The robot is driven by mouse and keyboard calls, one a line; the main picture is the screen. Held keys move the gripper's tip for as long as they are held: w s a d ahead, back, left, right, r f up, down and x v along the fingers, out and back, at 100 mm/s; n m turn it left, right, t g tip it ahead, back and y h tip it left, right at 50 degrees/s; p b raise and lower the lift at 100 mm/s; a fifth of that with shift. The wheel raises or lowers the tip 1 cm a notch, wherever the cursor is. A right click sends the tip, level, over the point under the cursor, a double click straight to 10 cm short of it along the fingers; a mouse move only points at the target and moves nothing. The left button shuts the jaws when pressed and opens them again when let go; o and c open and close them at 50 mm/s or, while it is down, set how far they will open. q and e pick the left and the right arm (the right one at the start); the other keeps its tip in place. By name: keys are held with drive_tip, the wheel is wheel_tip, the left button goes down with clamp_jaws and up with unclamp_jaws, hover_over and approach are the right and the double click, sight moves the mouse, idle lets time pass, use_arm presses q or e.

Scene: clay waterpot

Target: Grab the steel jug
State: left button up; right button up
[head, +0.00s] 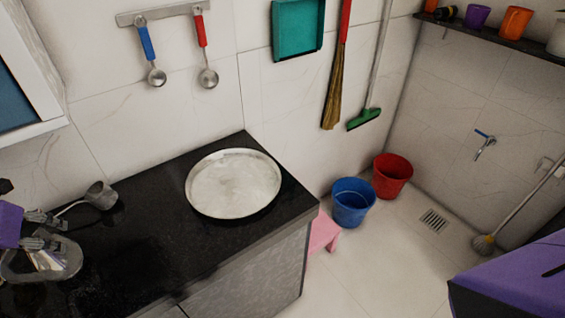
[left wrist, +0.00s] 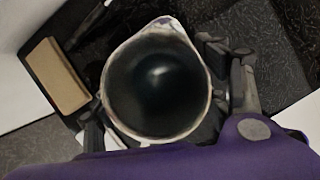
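The steel jug (left wrist: 155,85) fills the middle of the left wrist view. I look down into its round, dark mouth with a pale rim and a spout toward the top right. In the head view the jug (head: 62,262) is on the black counter at the lower left, partly covered by my arm. My left gripper (head: 47,229) is at the jug, its fingers spread apart. In the left wrist view the fingers (left wrist: 165,100) lie on either side of the jug. Whether they touch its wall is unclear. My right gripper is out of view.
A steel ladle (head: 102,196) lies on the black counter (head: 150,235) just beyond the jug. A large round steel plate (head: 234,184) is farther right. Bare counter lies between. Blue (head: 352,203) and red (head: 392,176) buckets stand on the floor. A brown block (left wrist: 57,76) shows beside the jug.

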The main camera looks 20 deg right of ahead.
use_arm(q)
drive_tip(key=c, duration=1.4)
clamp_jaws()
drive_tip(key=shift+r, duration=0.15)
